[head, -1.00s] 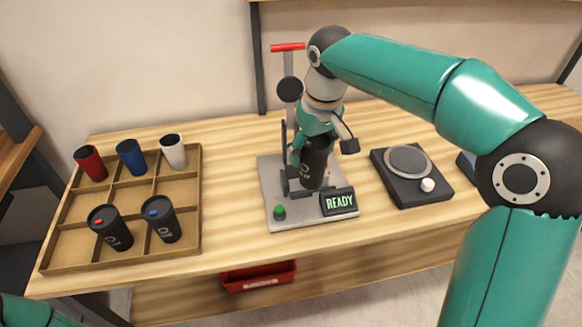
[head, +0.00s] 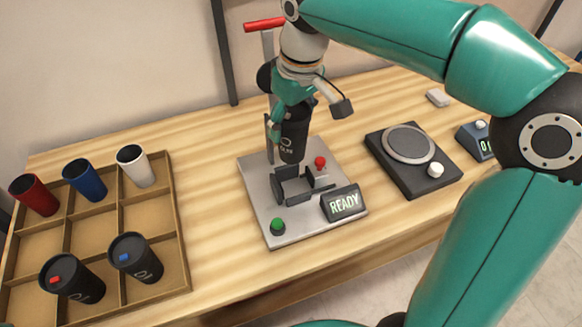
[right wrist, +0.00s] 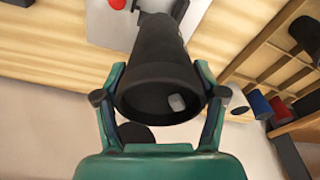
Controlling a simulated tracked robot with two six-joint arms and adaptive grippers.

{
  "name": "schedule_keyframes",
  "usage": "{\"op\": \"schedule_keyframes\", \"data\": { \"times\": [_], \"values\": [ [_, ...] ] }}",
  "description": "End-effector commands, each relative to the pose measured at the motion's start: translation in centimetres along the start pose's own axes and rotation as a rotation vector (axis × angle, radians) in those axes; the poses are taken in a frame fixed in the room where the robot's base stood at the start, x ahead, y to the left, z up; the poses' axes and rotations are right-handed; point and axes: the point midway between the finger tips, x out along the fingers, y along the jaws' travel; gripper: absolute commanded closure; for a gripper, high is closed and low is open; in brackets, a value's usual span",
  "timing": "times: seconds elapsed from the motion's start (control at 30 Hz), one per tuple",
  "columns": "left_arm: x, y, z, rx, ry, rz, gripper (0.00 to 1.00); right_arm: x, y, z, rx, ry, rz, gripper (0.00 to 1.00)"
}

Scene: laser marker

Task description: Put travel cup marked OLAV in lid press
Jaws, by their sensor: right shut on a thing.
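My right gripper (head: 290,108) is shut on a black travel cup (head: 293,143) with a small pale mark and lettering too blurred to read for sure. The cup is upright and lidless; its open mouth shows in the right wrist view (right wrist: 165,98) between the two fingers, with a small pale patch inside. The lid press (head: 262,205) has a grey base, a dark cradle (head: 293,186), a red-handled lever (head: 264,25) and a READY display (head: 344,203). The cup's bottom hangs just above and behind the empty-looking cradle. My left gripper is not in view.
A wooden divided tray (head: 178,215) at left holds red, blue and white cups, plus two black lidded cups in front. A black scale-like device (head: 413,165) stands right of the press. A blue device (head: 474,140) sits farther right. Table between tray and press is clear.

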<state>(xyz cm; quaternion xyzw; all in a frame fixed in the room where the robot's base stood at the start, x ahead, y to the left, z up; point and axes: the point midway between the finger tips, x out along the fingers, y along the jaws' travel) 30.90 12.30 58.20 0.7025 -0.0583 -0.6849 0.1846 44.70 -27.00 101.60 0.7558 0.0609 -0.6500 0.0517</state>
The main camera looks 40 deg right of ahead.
Motion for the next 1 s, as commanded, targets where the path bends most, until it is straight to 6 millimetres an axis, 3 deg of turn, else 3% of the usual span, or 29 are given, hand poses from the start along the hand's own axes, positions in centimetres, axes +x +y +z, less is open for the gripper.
{"op": "schedule_keyframes", "data": {
  "times": [0.1, 0.3, 0.5, 0.8, 1.0],
  "values": [
    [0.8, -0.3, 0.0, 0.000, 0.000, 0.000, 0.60, 3.5, 0.1, 0.7, 0.003, -0.005, 0.000, 0.44],
    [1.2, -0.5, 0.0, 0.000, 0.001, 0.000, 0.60, 7.0, 0.1, 1.2, 0.004, -0.001, 0.000, 0.44],
    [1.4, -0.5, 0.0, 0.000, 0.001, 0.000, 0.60, 8.3, 0.2, 1.4, 0.005, -0.001, 0.001, 0.44],
    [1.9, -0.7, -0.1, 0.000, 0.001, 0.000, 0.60, 11.9, 0.2, 1.9, 0.005, 0.000, 0.000, 0.44],
    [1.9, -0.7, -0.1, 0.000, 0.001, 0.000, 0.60, 12.0, 0.2, 1.9, 0.005, 0.002, 0.001, 0.44]
  ]
}}
